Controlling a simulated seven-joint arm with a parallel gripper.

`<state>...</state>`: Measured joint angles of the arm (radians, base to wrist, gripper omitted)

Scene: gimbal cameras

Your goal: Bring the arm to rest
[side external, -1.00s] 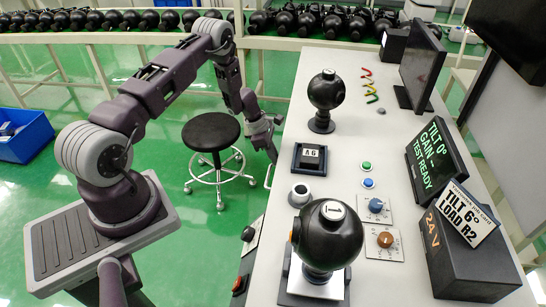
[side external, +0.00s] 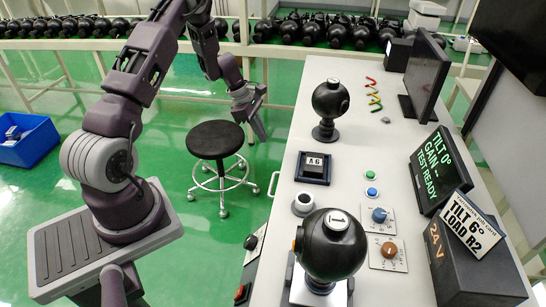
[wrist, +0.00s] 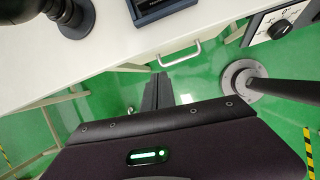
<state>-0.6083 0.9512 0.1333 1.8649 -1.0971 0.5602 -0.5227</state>
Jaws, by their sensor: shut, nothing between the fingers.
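My gripper (side external: 262,137) hangs in the air off the left edge of the white workbench (side external: 295,165), pointing down over the green floor. Its fingers are together with nothing between them; they also show closed in the wrist view (wrist: 158,92). My arm is raised, with its elbow beyond the top of the side view. The gripper touches nothing that I can see.
A bench handle (wrist: 180,53) is near the fingers.

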